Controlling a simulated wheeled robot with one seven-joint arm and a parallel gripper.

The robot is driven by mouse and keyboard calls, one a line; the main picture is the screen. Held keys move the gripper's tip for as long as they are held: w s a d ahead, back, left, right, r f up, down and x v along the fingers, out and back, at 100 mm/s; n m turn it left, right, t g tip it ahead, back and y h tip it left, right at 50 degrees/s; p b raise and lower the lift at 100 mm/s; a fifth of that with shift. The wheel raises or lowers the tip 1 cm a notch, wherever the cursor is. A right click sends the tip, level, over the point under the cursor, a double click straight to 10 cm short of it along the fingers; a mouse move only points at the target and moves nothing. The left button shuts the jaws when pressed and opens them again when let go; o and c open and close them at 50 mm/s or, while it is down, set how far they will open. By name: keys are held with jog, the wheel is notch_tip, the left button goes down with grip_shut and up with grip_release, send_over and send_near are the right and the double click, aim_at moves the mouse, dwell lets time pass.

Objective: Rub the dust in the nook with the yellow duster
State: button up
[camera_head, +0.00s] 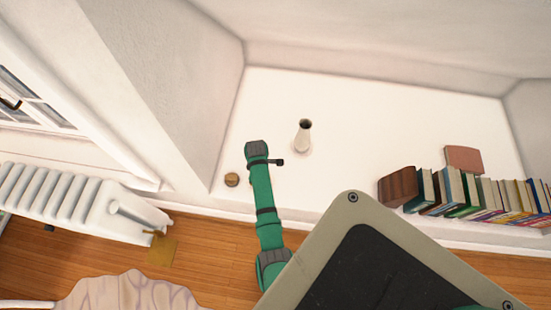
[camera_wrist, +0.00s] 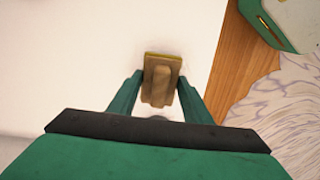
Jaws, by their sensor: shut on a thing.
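In the wrist view, the duster (camera_wrist: 163,57) has a tan handle on a yellowish base. My gripper (camera_wrist: 160,82) has its green fingers on either side of the handle and is shut on it. The duster is over the white floor of the nook (camera_head: 390,120), near its front edge; I cannot tell whether it touches the surface. I cannot make out dust in either view.
A book row (camera_head: 480,192) fills the right front. A white radiator (camera_head: 75,205) stands left. The back middle of the nook is clear.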

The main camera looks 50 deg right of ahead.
jog(key=shift+w+r, duration=0.1)
jog(key=shift+r, duration=0.75)
jog(key=shift+s+d+r, duration=0.1)
jog(key=shift+s+r, duration=0.1)
jog(key=shift+r, duration=2.05)
